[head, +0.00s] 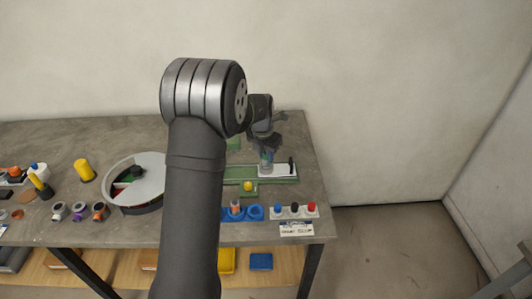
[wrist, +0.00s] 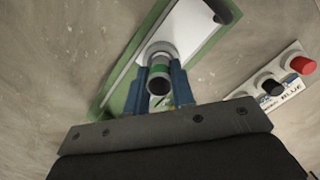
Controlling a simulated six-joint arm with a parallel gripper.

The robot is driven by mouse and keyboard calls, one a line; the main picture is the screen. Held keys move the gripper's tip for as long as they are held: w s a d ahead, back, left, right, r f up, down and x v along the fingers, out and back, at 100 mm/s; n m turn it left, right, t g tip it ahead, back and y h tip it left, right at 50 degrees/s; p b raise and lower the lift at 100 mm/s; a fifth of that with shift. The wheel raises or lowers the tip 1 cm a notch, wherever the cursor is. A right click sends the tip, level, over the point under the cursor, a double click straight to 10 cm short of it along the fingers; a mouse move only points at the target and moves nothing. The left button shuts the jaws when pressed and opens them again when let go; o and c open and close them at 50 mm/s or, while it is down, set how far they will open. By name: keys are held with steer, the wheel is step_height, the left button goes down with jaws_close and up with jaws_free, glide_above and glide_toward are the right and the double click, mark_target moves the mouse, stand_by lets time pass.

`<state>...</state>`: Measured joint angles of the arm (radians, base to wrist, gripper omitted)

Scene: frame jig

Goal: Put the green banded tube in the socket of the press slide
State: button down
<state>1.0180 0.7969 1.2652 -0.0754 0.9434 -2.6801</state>
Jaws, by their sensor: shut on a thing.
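My gripper (wrist: 160,88) is shut on the green banded tube (wrist: 159,71), with one blue finger on each side of it. The tube's dark open end faces the wrist camera. The press slide (wrist: 190,32) is a pale plate in a green frame, with a black handle at its far end. The tube's far end meets or overlaps a grey round part over the plate; I cannot tell whether it is in the socket. In the head view my gripper (head: 266,148) points down over the press slide (head: 281,170), with the tube below it.
A button panel (head: 295,211) with blue, black and red buttons stands in front of the slide. A blue holder (head: 256,213) is left of it. A round dish (head: 118,194), a yellow cylinder (head: 84,170) and several small parts lie further left. My arm hides the table's middle.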

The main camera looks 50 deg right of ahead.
steer(key=shift+f, duration=1)
steer(key=c, duration=1)
jaws_free()
steer(key=shift+r, duration=0.8)
steer(key=shift+r, duration=3.45)
steer(key=shift+f, duration=3.95)
